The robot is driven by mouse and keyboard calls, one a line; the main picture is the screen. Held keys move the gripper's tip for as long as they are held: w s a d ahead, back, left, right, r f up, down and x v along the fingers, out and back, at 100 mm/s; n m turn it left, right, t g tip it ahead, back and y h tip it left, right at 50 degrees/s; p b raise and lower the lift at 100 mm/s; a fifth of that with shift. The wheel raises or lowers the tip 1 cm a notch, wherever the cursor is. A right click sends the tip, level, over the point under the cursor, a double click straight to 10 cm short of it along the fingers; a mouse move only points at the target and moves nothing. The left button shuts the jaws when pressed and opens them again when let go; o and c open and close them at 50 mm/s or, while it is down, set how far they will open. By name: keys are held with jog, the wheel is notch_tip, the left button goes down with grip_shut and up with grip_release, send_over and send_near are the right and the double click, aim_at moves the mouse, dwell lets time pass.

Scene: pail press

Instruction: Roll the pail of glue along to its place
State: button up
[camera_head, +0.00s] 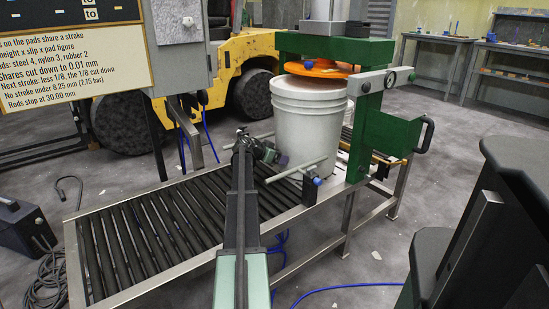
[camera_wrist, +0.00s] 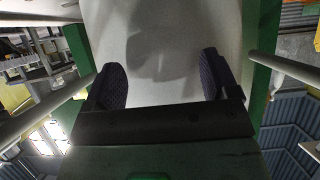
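The white pail (camera_head: 303,130) stands upright at the far end of the roller conveyor (camera_head: 150,232), inside the green press frame (camera_head: 372,125). An orange disc (camera_head: 318,69) hangs tilted over its top. My gripper (camera_head: 275,156) is at the near side of the pail, low on its wall. In the wrist view the pail (camera_wrist: 165,35) fills the middle beyond the fingers. The two dark padded fingers of my gripper (camera_wrist: 160,78) are spread, with nothing between them. I cannot tell whether the pads touch the pail.
Pale rods (camera_head: 298,170) flank the pail; one has a blue knob (camera_head: 318,181). A dial (camera_head: 390,79) is on the frame's bar. A sign (camera_head: 70,70) gives pad figures: steel 4, nylon 3, rubber 2. The near rollers are empty. A yellow forklift (camera_head: 245,60) stands behind.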

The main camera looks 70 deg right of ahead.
aim_at(282, 142)
jog(key=shift+s+d, duration=0.65)
jog(key=shift+d, duration=0.2)
jog(key=shift+s+d, duration=0.6)
jog(key=shift+d, duration=0.3)
jog(key=shift+s+d, duration=0.65)
jog(key=shift+d, duration=0.35)
jog(key=shift+s+d, duration=0.5)
jog(key=shift+d, duration=0.1)
jog(key=w+a+r+p, duration=0.1)
jog(key=a+r+p, duration=0.1)
jog(key=r+p, duration=0.1)
jog(key=w+a+r+p, duration=0.1)
jog(key=a+r+p, duration=0.1)
jog(key=shift+w+r, duration=0.1)
jog(key=shift+w, duration=0.25)
jog(key=shift+w+a, duration=0.1)
jog(key=shift+a, duration=0.05)
